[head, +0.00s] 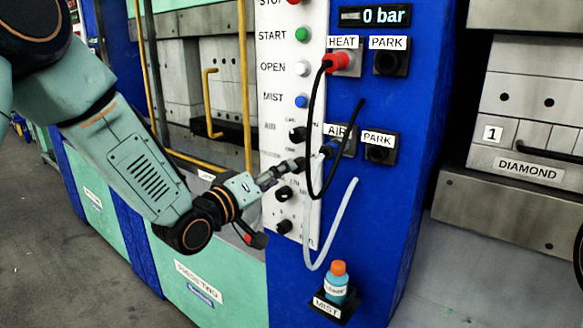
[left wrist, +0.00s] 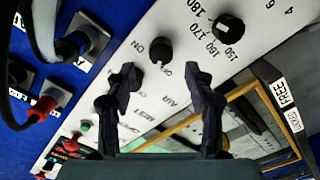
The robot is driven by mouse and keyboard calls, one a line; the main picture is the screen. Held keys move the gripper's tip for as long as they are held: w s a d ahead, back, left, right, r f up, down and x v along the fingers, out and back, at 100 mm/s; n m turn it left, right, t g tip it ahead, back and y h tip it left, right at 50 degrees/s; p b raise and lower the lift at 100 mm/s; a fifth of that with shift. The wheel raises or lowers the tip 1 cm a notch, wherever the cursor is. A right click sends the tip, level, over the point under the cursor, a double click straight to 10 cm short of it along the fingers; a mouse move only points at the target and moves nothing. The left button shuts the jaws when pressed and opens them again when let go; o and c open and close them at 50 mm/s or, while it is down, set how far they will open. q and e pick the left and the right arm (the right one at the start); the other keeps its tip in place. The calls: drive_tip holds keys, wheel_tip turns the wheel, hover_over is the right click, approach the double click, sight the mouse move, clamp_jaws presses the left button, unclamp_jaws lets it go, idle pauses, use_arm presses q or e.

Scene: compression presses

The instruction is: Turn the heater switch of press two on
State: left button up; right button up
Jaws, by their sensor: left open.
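The heater switch is the small black knob (left wrist: 161,50) between ON and OFF lettering on the white panel in the left wrist view. It sits just beyond and between my open fingertips. I cannot see the fingers touching it. In the head view my left gripper (head: 290,168) reaches from the left to the white control panel (head: 272,85) of press two and hides the switch. In the left wrist view, the gripper (left wrist: 160,75) has its two dark fingers apart with nothing between them. My right gripper is not in view.
A temperature dial (left wrist: 228,28) lies beside the switch. A red HEAT plug (head: 335,62) and hanging black and pale hoses are right of the panel. A mist bottle (head: 337,285) stands below. A yellow rail (head: 246,90) runs along the panel's left side.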

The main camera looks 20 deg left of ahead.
use_arm(q)
drive_tip(key=x, duration=0.5)
drive_tip(key=shift+s+d, duration=0.1)
drive_tip(key=shift+w+f, duration=0.3)
drive_tip(key=shift+w, duration=0.2)
drive_tip(key=shift+c, duration=1)
drive_tip(key=shift+s+r, duration=0.3)
drive_tip(key=shift+s, duration=0.05)
drive_tip(key=c, duration=0.5)
drive_tip(key=shift+w, duration=0.1)
drive_tip(key=shift+c, duration=1.2)
clamp_jaws()
